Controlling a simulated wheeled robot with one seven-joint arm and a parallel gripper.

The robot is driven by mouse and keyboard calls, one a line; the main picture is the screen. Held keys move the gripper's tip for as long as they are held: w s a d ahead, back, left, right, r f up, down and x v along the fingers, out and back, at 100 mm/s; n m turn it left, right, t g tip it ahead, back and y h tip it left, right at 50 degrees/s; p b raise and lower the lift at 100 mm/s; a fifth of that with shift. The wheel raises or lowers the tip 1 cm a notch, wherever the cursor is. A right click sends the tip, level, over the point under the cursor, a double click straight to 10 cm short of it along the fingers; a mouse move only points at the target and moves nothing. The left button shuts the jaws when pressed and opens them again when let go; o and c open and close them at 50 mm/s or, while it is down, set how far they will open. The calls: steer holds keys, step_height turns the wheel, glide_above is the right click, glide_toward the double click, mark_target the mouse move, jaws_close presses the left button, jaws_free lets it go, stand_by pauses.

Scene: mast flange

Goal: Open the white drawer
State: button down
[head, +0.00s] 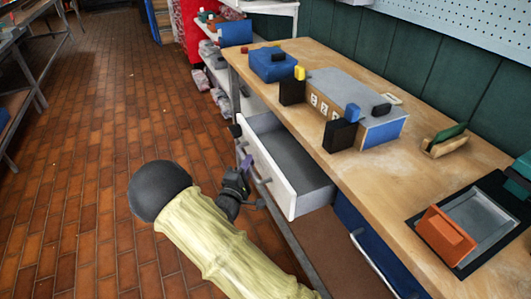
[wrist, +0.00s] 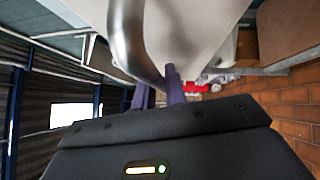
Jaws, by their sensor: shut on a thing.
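The white drawer (head: 292,197) under the wooden workbench is pulled out, and its grey inside is visible in the head view. Its metal bar handle (head: 262,172) is on the front face. My gripper (head: 246,165) is at the front of this drawer, with its purple fingers shut on the handle. In the wrist view the curved metal handle (wrist: 137,40) runs down to the purple fingers (wrist: 172,88), with the white drawer front (wrist: 210,25) behind it. The exact contact of the fingertips is partly hidden.
A blue drawer (head: 352,222) with its own handle sits to the right under the workbench (head: 300,125). The benchtop holds a grey-topped box (head: 345,90), a blue box (head: 273,66) and a tray (head: 480,215). Brick floor (head: 80,150) on the left is clear.

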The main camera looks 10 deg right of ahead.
steer(key=s+a+p, duration=0.2)
steer(key=a, duration=0.6)
steer(key=shift+f, duration=0.1)
steer(key=c, duration=1.5)
jaws_free()
steer(key=shift+o, duration=0.2)
steer(key=p+v, duration=0.1)
steer(key=v, duration=1.6)
steer(key=shift+a, duration=0.2)
steer(key=shift+s, duration=0.1)
steer(key=shift+f, duration=0.1)
